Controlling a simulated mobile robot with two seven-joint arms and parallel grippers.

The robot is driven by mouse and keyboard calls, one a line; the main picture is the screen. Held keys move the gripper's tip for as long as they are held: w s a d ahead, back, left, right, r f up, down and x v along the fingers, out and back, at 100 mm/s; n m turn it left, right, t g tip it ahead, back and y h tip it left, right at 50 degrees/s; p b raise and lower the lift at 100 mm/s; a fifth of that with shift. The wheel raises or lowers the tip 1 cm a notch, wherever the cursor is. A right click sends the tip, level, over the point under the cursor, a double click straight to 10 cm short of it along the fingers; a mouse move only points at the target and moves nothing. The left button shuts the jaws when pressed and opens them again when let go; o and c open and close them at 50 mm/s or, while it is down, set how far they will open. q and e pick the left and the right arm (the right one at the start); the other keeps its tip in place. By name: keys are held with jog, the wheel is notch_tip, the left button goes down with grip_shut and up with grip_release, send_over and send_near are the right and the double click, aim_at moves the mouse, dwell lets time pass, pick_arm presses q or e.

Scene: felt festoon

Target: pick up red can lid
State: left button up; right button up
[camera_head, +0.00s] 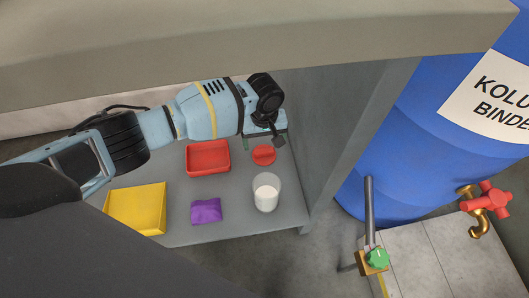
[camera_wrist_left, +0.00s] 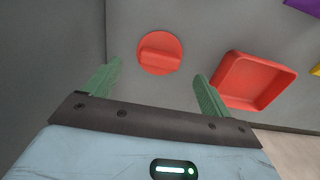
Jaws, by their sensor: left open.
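The red can lid (camera_head: 264,155) is a round disc with a raised bar across its top. It lies flat on the grey shelf, just below my left gripper (camera_head: 264,140) in the head view. In the left wrist view the lid (camera_wrist_left: 160,53) sits ahead of and between the two green fingers of my left gripper (camera_wrist_left: 158,85). The fingers are apart, with nothing between them, and do not touch the lid. My right gripper is in neither view.
A red tray (camera_head: 208,158) lies left of the lid. A glass of white stuff (camera_head: 266,192), a purple packet (camera_head: 206,211) and a yellow tray (camera_head: 137,210) are on the shelf (camera_head: 180,232). A grey side panel (camera_head: 335,130) stands close right of the lid.

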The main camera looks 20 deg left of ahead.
aim_at(264, 152)
pick_arm(q)
jog(key=f+b, duration=0.1)
jog(key=f, duration=0.1)
jog(key=f+b, duration=0.2)
jog(key=f, duration=0.1)
jog(key=shift+s+d, duration=0.15)
jog(key=shift+s, duration=0.05)
jog(key=shift+c, duration=1.2)
jog(key=c, duration=0.8)
